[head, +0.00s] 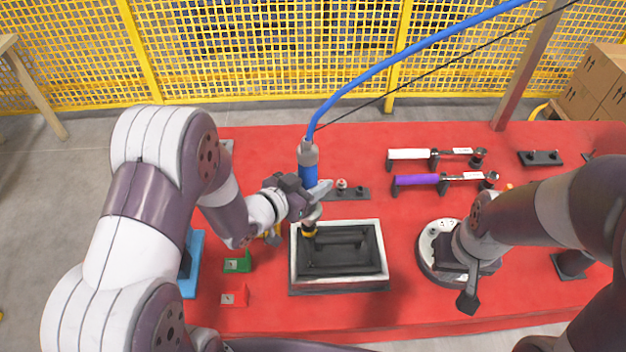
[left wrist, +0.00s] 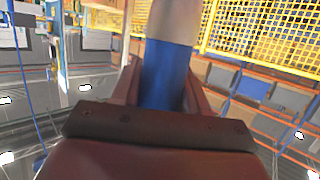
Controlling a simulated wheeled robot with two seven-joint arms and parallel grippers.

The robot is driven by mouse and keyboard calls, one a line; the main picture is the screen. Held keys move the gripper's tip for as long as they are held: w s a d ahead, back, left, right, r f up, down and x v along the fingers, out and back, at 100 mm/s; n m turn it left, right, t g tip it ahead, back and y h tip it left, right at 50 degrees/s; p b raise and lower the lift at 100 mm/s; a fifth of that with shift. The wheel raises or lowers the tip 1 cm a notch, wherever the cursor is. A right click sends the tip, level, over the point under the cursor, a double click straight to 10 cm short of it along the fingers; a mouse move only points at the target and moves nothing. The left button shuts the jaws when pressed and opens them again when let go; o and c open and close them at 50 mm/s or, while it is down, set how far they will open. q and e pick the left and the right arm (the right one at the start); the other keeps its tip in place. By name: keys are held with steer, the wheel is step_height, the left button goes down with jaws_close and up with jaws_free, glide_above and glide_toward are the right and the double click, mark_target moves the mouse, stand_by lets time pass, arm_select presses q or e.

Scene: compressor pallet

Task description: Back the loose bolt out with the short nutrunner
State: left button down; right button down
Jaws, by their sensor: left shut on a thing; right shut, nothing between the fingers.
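My left gripper (head: 314,192) is shut on a nutrunner (head: 308,176) with a blue body and grey top, held upright. It also shows between the fingers in the left wrist view (left wrist: 166,75). A blue hose (head: 365,76) rises from its top to the upper right. Its lower end, with a yellow band, is over the back left corner of a pale-rimmed box (head: 383,262) with a dark interior. I cannot tell whether it touches anything there. I cannot make out the loose bolt. My right gripper (head: 467,302) is shut and empty, beside a round pale plate (head: 428,254).
The red table (head: 340,313) carries two bar tools, one white (head: 408,154) and one purple (head: 417,180), at the back right. A small dark rack (head: 355,193) stands behind the box. Yellow mesh fencing (head: 250,55) stands behind.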

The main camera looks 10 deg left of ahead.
mark_target(313, 171)
arm_select(q)
steer(key=shift+f+b, duration=0.45)
steer(key=shift+f, duration=0.05)
steer(key=shift+s+f, duration=0.25)
steer(key=shift+s, duration=0.2)
stand_by(1.1)
steer(key=shift+s+d, duration=0.1)
steer(key=shift+s, duration=0.05)
stand_by(0.9)
steer(key=shift+r, duration=0.1)
steer(key=shift+w+r+p, duration=0.25)
steer(key=shift+r+p, duration=0.35)
steer(key=shift+w+r+p, duration=0.2)
steer(key=shift+r+p, duration=0.35)
step_height(313, 171, up, 3)
steer(key=shift+f+p, duration=0.1)
steer(key=shift+p, duration=0.95)
steer(key=shift+w, duration=0.1)
